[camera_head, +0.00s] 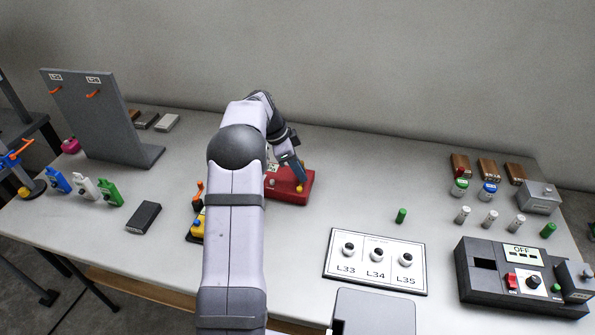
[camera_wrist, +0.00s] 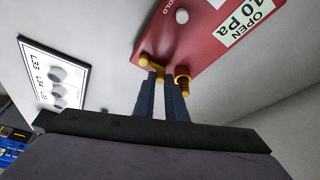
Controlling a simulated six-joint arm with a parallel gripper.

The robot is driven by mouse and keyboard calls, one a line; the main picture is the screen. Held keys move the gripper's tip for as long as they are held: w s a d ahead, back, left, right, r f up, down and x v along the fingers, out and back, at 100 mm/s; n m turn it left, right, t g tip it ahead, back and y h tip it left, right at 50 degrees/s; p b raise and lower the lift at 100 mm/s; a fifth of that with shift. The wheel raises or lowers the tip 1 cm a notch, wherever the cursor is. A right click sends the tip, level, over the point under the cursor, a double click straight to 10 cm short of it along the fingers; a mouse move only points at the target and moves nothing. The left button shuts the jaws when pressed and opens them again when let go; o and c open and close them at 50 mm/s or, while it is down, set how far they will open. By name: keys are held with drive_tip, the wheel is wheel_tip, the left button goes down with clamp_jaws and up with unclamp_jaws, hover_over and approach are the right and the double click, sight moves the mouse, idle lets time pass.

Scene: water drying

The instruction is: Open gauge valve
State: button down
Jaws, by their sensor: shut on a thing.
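The red gauge box (camera_head: 290,193) stands on the table just beyond my arm; it also shows in the wrist view (camera_wrist: 205,50). The wrist view shows a label (camera_wrist: 246,24) reading "OPEN" and "10 Pa" on its face.
A white panel (camera_head: 375,286) with knobs L33, L34 and L35 lies right of my arm. A black device (camera_head: 500,291) showing "OFF" stands at the right. A small yellow item (camera_head: 197,226) sits close to my arm's left. A grey upright board (camera_head: 98,115) stands at back left.

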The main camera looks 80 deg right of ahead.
drive_tip(key=shift+s+m, duration=0.1)
drive_tip(key=shift+m, duration=0.3)
drive_tip(key=c, duration=1.8)
unclamp_jaws()
drive_tip(key=shift+n, duration=0.3)
